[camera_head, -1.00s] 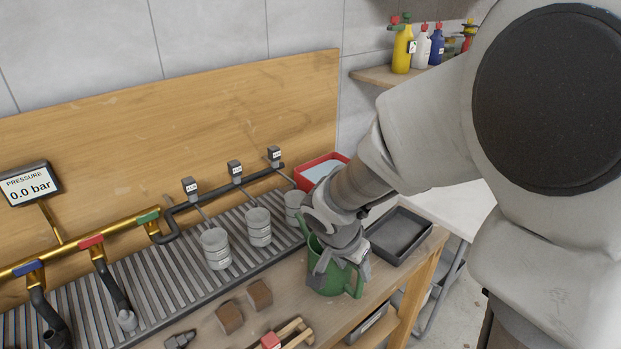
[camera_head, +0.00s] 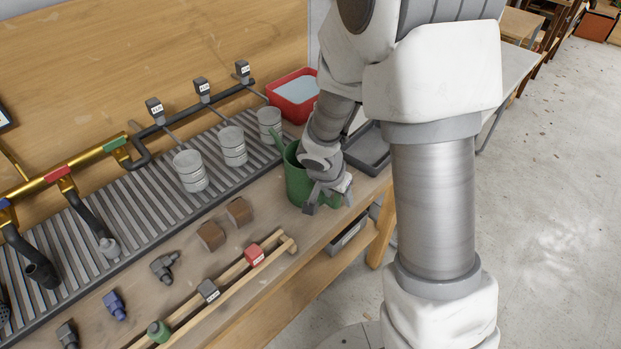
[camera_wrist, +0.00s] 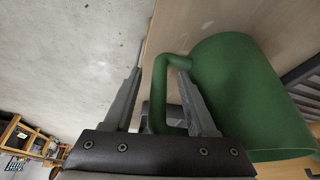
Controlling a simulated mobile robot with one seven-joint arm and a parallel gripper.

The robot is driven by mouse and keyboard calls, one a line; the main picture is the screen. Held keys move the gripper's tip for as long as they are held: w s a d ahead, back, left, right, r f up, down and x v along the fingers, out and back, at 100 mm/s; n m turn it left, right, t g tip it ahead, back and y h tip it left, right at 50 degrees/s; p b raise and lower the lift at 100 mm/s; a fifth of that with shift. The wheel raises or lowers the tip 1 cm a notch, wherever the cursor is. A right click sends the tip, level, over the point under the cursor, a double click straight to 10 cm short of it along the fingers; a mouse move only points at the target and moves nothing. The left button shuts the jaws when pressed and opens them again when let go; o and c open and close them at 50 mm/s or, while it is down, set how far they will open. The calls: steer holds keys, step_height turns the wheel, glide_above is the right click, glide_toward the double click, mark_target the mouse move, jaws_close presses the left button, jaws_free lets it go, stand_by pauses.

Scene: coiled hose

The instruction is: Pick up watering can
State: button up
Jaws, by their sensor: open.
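The green watering can (camera_head: 296,182) stands on the workbench in the head view, with its spout at the upper left. My gripper (camera_head: 328,206) is at the can's right front side, and my wrist covers part of it. In the wrist view the can's body (camera_wrist: 245,95) fills the right side, and its handle (camera_wrist: 159,95) loops out to the left. My gripper (camera_wrist: 158,74) is open, with its two fingers on either side of the handle's outer bar. The right finger overlaps the handle opening. Contact with the handle cannot be told.
A grey tray (camera_head: 366,150) and a red tub (camera_head: 293,92) stand behind the can. Brown blocks (camera_head: 211,236) and a wooden rack (camera_head: 226,289) lie to its left. Metal cups (camera_head: 189,171) stand on the slatted grate. Open floor (camera_head: 560,200) is at the right.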

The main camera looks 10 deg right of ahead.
steer(key=shift+f, duration=0.1)
jaws_close()
stand_by(1.4)
